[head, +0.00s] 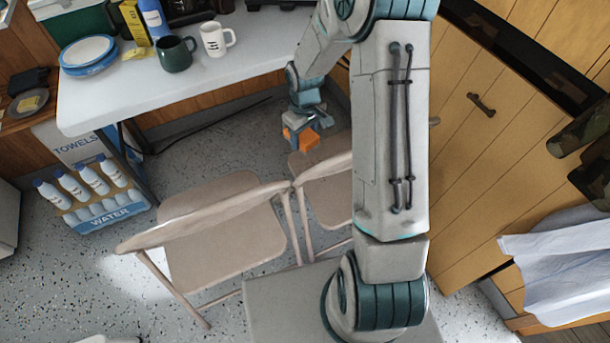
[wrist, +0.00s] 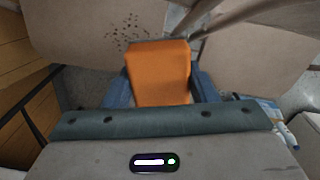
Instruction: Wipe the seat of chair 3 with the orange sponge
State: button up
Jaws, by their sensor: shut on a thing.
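My gripper (head: 306,128) is shut on the orange sponge (head: 300,139). The sponge also shows in the wrist view (wrist: 158,72) between two blue fingers. It is over the far part of the right beige folding chair's seat (head: 325,202). I cannot tell whether it touches. That seat (wrist: 75,30) has a patch of dark specks (wrist: 128,32) just beyond the sponge in the wrist view. My arm hides the chair's right side in the head view. A second beige folding chair (head: 225,243) stands to its left. No numbers are readable on the chairs.
A white table (head: 130,90) holding mugs (head: 214,40), plates (head: 88,50) and bottles stands behind the chairs. A water bottle display (head: 95,200) is at left. A wooden cabinet door (head: 500,130) and a white cloth (head: 560,255) are at right.

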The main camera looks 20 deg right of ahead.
notch_tip(320, 180, down, 16)
jog(key=w+n+b, duration=0.1)
jog(key=n+b, duration=0.2)
jog(key=b, duration=1.2)
jog(key=shift+w+d+r+n, duration=0.15)
jog(key=shift+w+d+n, duration=0.05)
jog(key=shift+w+n, duration=0.1)
jog(key=b, duration=0.5)
send_over(305, 183)
notch_tip(305, 183, down, 6)
jog(key=shift+w+r, duration=0.1)
jog(key=shift+f, duration=0.35)
